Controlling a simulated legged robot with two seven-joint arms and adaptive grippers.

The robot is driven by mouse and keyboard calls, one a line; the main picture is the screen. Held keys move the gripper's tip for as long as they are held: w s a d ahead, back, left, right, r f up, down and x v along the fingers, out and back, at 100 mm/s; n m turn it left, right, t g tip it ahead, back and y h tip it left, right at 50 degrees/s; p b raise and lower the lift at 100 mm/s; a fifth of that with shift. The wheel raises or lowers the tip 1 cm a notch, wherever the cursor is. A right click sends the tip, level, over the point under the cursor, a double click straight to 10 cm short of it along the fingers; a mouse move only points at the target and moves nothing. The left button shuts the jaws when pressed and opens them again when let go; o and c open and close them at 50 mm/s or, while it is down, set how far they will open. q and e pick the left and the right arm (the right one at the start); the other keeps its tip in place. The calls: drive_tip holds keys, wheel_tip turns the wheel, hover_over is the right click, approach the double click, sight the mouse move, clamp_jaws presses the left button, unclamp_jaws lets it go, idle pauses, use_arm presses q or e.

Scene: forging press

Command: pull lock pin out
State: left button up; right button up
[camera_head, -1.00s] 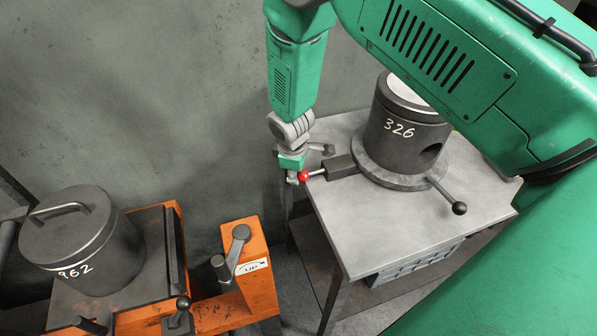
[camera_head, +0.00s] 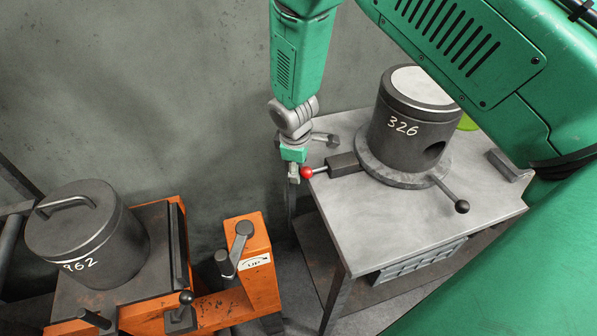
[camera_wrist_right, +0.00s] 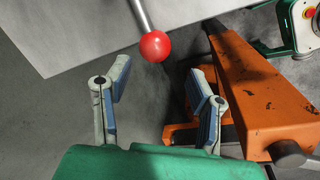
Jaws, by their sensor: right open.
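The lock pin shows as a red ball knob (camera_head: 307,173) on a short metal rod that enters a dark block (camera_head: 342,164) at the left of the cylinder marked 326 (camera_head: 408,115). In the right wrist view the red knob (camera_wrist_right: 155,46) hangs past the table edge, ahead of the fingertips and roughly between them. My right gripper (camera_head: 294,178) is just left of the knob; in the wrist view it is open (camera_wrist_right: 158,82) with nothing between its fingers. Whether a finger touches the knob cannot be told. My left gripper is not in view.
The cylinder stands on a grey metal table (camera_head: 400,225). A black-knobbed lever (camera_head: 462,206) sticks out at its right front. An orange lift frame (camera_head: 250,285) with a crank stands at lower left, bearing a lidded pot marked 962 (camera_head: 85,235). A grey wall is behind.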

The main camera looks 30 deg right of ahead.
wheel_tip(320, 180, up, 8)
drive_tip(key=s+a, duration=0.1)
drive_tip(key=shift+a+r, duration=0.2)
